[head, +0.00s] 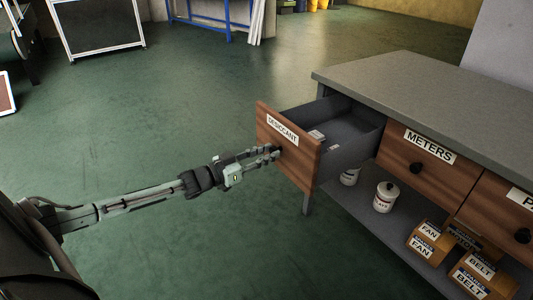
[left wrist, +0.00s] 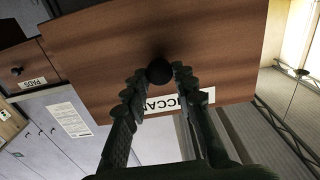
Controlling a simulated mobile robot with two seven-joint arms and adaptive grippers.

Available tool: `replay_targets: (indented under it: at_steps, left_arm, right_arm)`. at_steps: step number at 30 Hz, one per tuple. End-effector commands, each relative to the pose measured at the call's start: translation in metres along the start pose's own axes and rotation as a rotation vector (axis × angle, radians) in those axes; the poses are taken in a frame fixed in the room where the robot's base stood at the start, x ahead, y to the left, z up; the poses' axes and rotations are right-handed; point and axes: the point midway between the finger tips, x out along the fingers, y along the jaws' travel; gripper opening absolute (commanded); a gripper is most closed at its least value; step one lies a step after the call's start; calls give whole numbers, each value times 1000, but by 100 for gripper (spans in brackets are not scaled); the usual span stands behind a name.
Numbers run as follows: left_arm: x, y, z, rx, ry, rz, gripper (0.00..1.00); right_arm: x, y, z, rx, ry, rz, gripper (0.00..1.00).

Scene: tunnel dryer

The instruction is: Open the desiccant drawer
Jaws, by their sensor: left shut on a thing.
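The desiccant drawer (head: 270,133) has a wooden front with a white "DESICCANT" label and is pulled well out of the grey-topped bench. Its grey inside (head: 345,130) shows, with a few small white items in it. My left gripper (head: 275,152) is at the drawer's round dark knob, which its fingers mostly hide in the head view. In the left wrist view the fingers close around the black knob (left wrist: 159,71) on the drawer front (left wrist: 215,45), and the label is upside down and partly covered. My right gripper is not in view.
The closed METERS drawer (head: 427,168) is to the right, with another closed drawer (head: 505,205) beyond it. Below, a shelf holds white canisters (head: 385,198) and labelled boxes (head: 430,241). The green floor (head: 170,130) left of the drawer is clear.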

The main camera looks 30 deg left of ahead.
Motion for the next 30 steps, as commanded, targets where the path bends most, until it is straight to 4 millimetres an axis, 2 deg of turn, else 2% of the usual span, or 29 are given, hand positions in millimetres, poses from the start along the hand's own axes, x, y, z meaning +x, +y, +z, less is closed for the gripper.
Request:
replay_targets:
  at_steps: [2, 3, 7, 16, 20, 30]
  left_arm:
    - [0, 0, 0, 0, 1, 0, 0]
    - [0, 0, 0, 0, 1, 0, 31]
    - [0, 0, 0, 0, 1, 0, 47]
    - [-1, 0, 0, 0, 0, 0, 47]
    - [-10, 0, 1, -1, -2, 0, 47]
    - [-74, 1, 3, -2, -6, 0, 47]
  right_arm:
    - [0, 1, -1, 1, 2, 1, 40]
    - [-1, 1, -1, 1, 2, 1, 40]
    - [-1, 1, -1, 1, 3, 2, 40]
    - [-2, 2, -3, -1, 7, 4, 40]
    - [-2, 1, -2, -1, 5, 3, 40]
    - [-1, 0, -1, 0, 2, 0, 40]
